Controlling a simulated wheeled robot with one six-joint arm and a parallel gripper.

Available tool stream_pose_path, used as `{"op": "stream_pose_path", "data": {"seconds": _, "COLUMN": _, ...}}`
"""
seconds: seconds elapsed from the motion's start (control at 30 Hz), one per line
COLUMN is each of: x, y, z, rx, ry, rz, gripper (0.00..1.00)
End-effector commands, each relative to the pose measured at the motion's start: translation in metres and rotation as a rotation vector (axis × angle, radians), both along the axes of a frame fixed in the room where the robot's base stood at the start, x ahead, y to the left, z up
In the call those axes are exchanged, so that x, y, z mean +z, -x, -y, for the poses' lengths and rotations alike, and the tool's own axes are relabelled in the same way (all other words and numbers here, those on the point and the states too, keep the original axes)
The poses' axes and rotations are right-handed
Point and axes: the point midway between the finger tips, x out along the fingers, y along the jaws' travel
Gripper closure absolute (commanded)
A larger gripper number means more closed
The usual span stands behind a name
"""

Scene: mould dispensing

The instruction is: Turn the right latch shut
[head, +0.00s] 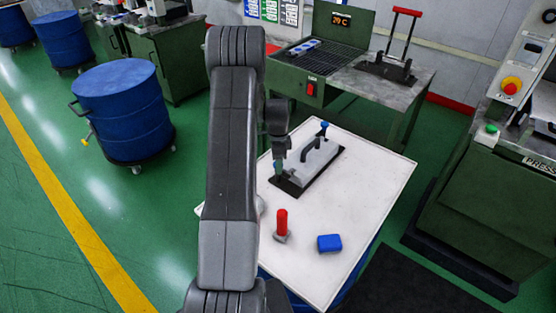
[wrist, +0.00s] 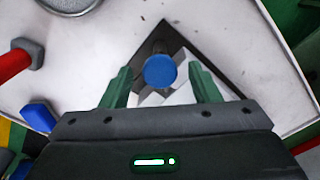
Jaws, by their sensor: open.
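The mould (head: 318,160) is a grey block with a dark handle, lying on a black base plate (head: 290,187) on the white table. A blue-knobbed latch (head: 324,127) stands at its far right end. My gripper (head: 278,172) points down at the mould's near left end and hides part of it. In the wrist view a blue latch knob (wrist: 160,72) sits between my two green fingers, with the dark plate corner (wrist: 190,38) behind it. The fingers are open, with visible gaps on both sides of the knob. The latch's lever under the knob is mostly hidden.
On the white table (head: 370,180), a red-handled piece with a grey foot (head: 282,222) and a blue block (head: 329,243) stand near the front. A green bench (head: 330,70) is behind, a green press (head: 480,200) at right. The table's right side is clear.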

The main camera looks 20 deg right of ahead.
Motion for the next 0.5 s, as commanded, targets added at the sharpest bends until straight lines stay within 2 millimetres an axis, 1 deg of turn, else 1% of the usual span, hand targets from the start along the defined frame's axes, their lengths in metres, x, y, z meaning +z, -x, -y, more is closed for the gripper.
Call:
{"op": "stream_pose_path", "data": {"seconds": 0.27, "x": -0.0013, "y": 0.0001, "z": 0.0000, "rx": 0.000, "ry": 0.000, "rz": 0.000, "gripper": 0.44}}
{"op": "stream_pose_path", "data": {"seconds": 0.3, "x": -0.0013, "y": 0.0001, "z": 0.0000, "rx": 0.000, "ry": 0.000, "rz": 0.000, "gripper": 0.52}}
{"op": "stream_pose_path", "data": {"seconds": 0.37, "x": -0.0012, "y": 0.0001, "z": 0.0000, "rx": 0.000, "ry": 0.000, "rz": 0.000, "gripper": 0.64}}
{"op": "stream_pose_path", "data": {"seconds": 0.4, "x": -0.0012, "y": 0.0001, "z": 0.0000, "rx": 0.000, "ry": 0.000, "rz": 0.000, "gripper": 0.72}}
{"op": "stream_pose_path", "data": {"seconds": 0.5, "x": -0.0011, "y": 0.0001, "z": 0.0000, "rx": 0.000, "ry": 0.000, "rz": 0.000, "gripper": 0.89}}
